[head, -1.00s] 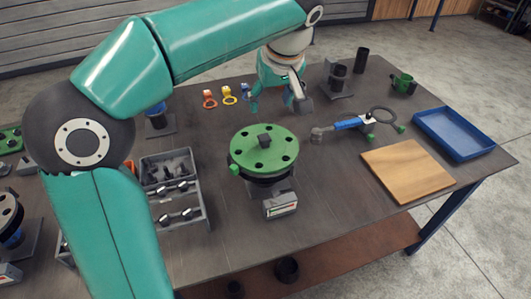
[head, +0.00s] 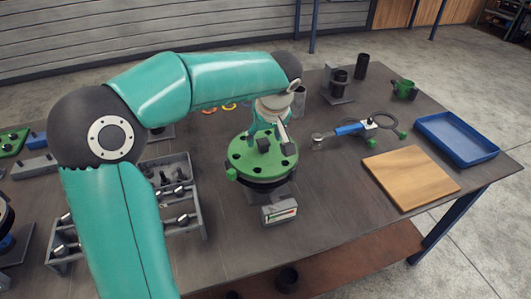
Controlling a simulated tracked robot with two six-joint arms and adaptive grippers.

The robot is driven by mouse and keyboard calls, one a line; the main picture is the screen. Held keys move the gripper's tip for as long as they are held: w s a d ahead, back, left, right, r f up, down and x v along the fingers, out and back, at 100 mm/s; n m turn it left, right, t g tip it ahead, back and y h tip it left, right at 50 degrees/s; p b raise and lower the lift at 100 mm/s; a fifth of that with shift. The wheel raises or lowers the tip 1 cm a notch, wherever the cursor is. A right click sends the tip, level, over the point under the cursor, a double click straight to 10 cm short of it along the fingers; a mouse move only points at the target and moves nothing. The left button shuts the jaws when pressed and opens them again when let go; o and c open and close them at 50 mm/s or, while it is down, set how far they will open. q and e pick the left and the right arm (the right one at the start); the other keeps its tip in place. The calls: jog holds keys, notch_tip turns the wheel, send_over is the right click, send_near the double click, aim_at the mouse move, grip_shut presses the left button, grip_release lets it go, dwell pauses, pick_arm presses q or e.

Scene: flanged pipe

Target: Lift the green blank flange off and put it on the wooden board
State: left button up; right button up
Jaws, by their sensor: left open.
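The green blank flange (head: 255,167) lies flat on top of the flanged pipe stand near the middle of the table. It is a round disc with several holes and a dark block-like knob (head: 264,145) at its centre. My left gripper (head: 266,134) is open just above the flange, with its fingers close around or beside the knob; I cannot tell whether they touch it. The arm hides part of the flange's far side. The wooden board (head: 410,178) lies bare on the right side of the table. My right gripper is not in view.
A blue tray (head: 494,153) stands right of the board. A blue-handled tool (head: 350,129) lies behind the board. A grey rack with bolts (head: 199,215) stands left of the flange. A small gauge box (head: 279,211) sits in front. Dark cylinders and a green cup (head: 404,89) stand at the back.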

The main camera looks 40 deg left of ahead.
aim_at(263, 141)
pick_arm(q)
jog(key=shift+w+a+p+x, duration=0.15)
jog(key=shift+p+x, duration=0.2)
jog(key=shift+x, duration=0.95)
jog(key=shift+w+a+p+x, duration=0.1)
jog(key=shift+p+x, duration=0.2)
jog(key=shift+x, duration=1)
jog(key=shift+r, duration=0.1)
grip_shut()
